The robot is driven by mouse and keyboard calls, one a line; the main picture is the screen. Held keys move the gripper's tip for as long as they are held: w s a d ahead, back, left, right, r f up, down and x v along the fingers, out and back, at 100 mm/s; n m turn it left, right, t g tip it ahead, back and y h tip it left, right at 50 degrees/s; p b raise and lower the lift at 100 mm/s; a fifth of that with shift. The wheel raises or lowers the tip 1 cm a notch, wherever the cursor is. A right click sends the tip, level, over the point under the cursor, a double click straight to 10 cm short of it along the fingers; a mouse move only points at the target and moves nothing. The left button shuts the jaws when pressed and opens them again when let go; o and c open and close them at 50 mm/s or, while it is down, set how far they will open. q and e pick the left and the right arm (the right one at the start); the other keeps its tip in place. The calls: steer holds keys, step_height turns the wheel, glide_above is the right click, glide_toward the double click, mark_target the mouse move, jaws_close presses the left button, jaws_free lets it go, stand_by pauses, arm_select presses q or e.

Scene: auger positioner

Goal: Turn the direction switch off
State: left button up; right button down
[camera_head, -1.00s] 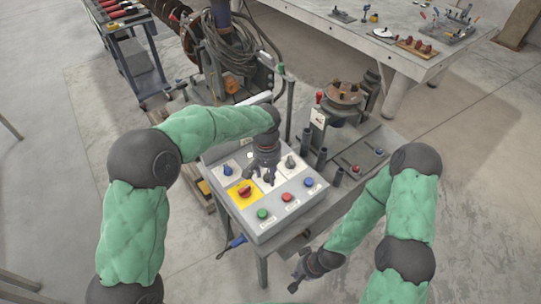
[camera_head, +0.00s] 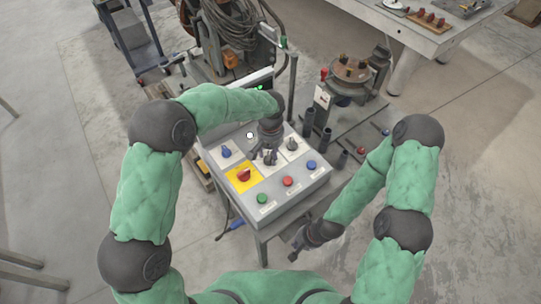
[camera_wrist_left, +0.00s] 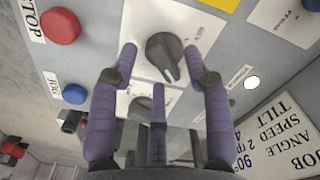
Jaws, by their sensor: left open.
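The grey control panel (camera_head: 290,202) stands on a bench in the head view. My left gripper (camera_head: 268,158) is over its middle, fingers pointing down, open. In the left wrist view, the spread fingers of this gripper (camera_wrist_left: 160,66) surround a dark rotary knob (camera_wrist_left: 166,52) on a white plate; contact cannot be told. I take this knob for the direction switch, but its label is not readable. A second dark knob (camera_wrist_left: 143,108) is partly hidden behind the fingers. My right gripper (camera_head: 300,240) is low, right of the bench front and away from the panel; its jaws are unclear.
A round turntable (camera_head: 352,70) and dark posts stand to the right. Open floor lies right.

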arm_select(q)
steer(key=shift+f, duration=0.5)
jaws_close()
steer(key=n, duration=0.4)
steer(key=shift+w+n+b, duration=0.15)
steer(key=shift+n+b, duration=0.15)
steer(key=shift+b, duration=0.05)
steer(key=shift+n, duration=2.1)
